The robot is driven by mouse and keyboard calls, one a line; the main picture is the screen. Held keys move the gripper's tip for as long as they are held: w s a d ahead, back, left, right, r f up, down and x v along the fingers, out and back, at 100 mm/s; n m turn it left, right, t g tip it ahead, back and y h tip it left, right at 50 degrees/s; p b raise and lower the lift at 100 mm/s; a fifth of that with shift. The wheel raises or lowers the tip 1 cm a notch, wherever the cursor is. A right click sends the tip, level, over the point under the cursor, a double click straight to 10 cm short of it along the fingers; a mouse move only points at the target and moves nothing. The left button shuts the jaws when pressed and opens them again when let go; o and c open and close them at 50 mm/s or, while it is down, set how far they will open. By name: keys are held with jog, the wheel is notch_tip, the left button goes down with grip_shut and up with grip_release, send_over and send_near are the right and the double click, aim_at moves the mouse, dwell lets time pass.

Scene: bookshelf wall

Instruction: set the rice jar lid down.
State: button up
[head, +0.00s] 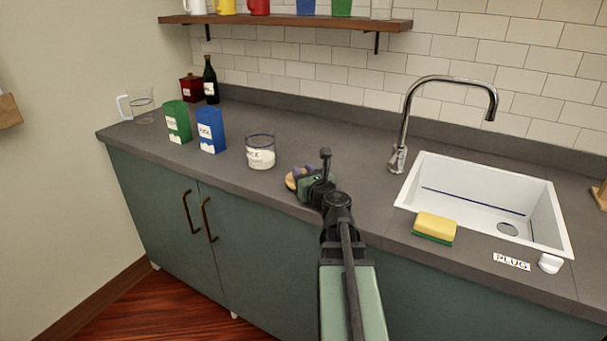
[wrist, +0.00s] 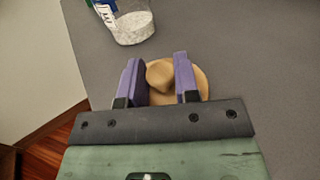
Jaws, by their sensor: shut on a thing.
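The rice jar (head: 260,152) is clear glass with white rice in it and a label, and stands open on the counter. It also shows at the top of the wrist view (wrist: 132,26). The tan, round rice jar lid (wrist: 203,82) has a knob on top. My gripper (wrist: 160,78) is shut on that knob, with one purple finger on each side. In the head view my gripper (head: 304,176) is at the counter's front part, right of the jar, and the lid (head: 291,181) is partly hidden behind it. I cannot tell whether the lid touches the counter.
A blue carton (head: 211,131), a green carton (head: 178,122), a glass jug (head: 142,106), a dark bottle (head: 210,80) and a red box (head: 190,88) stand left. A sponge (head: 435,228) lies by the white sink (head: 480,200). The counter (head: 330,135) behind my gripper is clear.

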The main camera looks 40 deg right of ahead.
jog(key=shift+s+a+f, duration=0.15)
jog(key=shift+f, duration=0.15)
